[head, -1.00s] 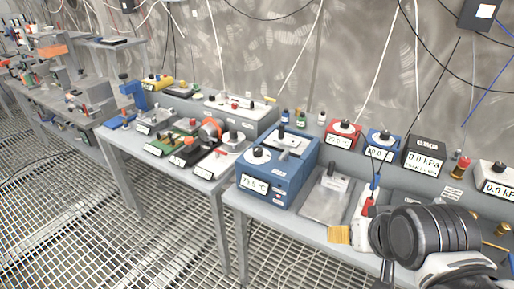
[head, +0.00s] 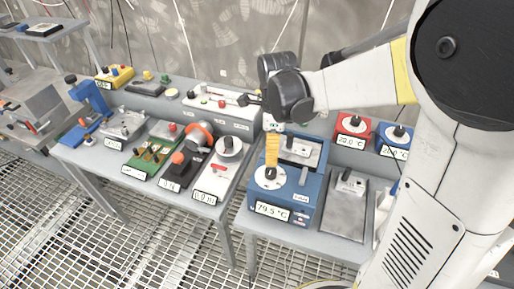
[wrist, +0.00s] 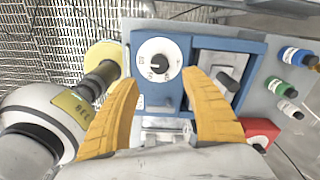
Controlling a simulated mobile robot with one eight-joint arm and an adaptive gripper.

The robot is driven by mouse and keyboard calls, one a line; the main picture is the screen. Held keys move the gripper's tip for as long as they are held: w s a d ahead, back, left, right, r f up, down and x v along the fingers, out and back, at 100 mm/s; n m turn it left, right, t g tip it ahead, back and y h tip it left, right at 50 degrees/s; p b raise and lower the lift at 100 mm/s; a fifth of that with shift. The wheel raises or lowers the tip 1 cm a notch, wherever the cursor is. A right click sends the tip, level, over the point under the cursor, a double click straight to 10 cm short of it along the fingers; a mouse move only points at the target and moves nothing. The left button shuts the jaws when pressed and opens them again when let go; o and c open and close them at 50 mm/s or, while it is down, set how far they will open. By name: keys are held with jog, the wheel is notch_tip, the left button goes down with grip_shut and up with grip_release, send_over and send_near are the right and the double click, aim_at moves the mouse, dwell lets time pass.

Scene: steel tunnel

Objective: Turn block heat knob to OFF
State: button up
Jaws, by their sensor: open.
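The block heater (head: 257,196) is a blue box with a display that reads about 79.5 °C. Its heat knob (head: 270,175) is a black knob on a round white dial on top of the box. In the wrist view, the knob (wrist: 159,61) shows upright on its dial, with small markings too blurred to read fully. My gripper (head: 271,158) is above the knob, its yellow fingers pointing down. In the wrist view my gripper (wrist: 161,80) is open, one finger to each side below the dial, with nothing held. Contact with the knob cannot be told.
A metal lidded block (head: 300,148) sits beside the knob on the same box. A grey plate device (head: 345,205) stands to the right. Red (head: 352,128) and blue (head: 394,136) knob boxes are behind it. A white unit (head: 216,180) with its own knob stands to the left.

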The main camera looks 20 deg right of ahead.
aim_at(271, 170)
notch_tip(271, 170, down, 10)
jog(key=b, duration=0.3)
jog(key=shift+s+r, duration=0.1)
jog(key=shift+r, duration=0.1)
jog(key=c, duration=1.2)
